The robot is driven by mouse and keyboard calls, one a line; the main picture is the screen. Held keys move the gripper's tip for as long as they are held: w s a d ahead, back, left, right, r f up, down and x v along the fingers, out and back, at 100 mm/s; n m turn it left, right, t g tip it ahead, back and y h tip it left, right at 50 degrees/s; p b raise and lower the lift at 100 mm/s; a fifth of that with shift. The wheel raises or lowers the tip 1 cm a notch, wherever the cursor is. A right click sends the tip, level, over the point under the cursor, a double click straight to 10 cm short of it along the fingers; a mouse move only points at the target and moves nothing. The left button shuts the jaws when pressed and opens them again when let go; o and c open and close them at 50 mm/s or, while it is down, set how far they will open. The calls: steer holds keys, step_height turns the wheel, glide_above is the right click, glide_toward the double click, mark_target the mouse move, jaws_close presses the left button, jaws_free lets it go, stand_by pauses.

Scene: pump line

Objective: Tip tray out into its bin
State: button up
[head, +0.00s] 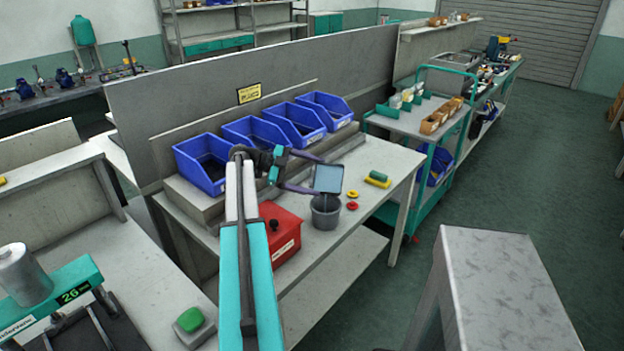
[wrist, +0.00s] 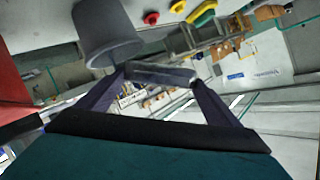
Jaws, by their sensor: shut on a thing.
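My gripper (head: 316,176) reaches over the bench from the left, its two dark fingers shut on a small grey-blue tray (head: 329,178). The tray is steeply tilted, its flat face turned toward the head camera. It is just above a grey bucket (head: 326,214), which stands upright on the bench. Something thin shows at the bucket's mouth, too small to make out. In the wrist view the tray (wrist: 160,75) shows edge-on between the fingertips, close to the bucket (wrist: 105,35). I cannot tell whether anything is left in the tray.
Several blue bins (head: 203,160) line the back of the bench. A red box (head: 284,238) with a black knob is left of the bucket. Red rings (head: 352,205) and green and yellow parts (head: 377,178) lie to its right. A green trolley (head: 405,122) stands beyond the bench.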

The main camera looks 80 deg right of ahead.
steer(key=shift+a+r+m+h+b, duration=0.45)
steer(key=shift+m+b, duration=0.45)
steer(key=shift+b, duration=2.2)
steer(key=shift+h+b, duration=0.25)
steer(key=shift+b, duration=0.25)
steer(key=shift+a+r+m+b, duration=0.2)
steer(key=shift+m+b, duration=0.2)
steer(key=shift+b, duration=0.6)
steer(key=shift+a+r+m+g+h+b, duration=0.2)
steer(key=shift+a+m+g+h+b, duration=0.45)
steer(key=shift+b, duration=2.35)
steer(key=shift+d+r+m, duration=0.2)
steer(key=shift+d+m, duration=0.05)
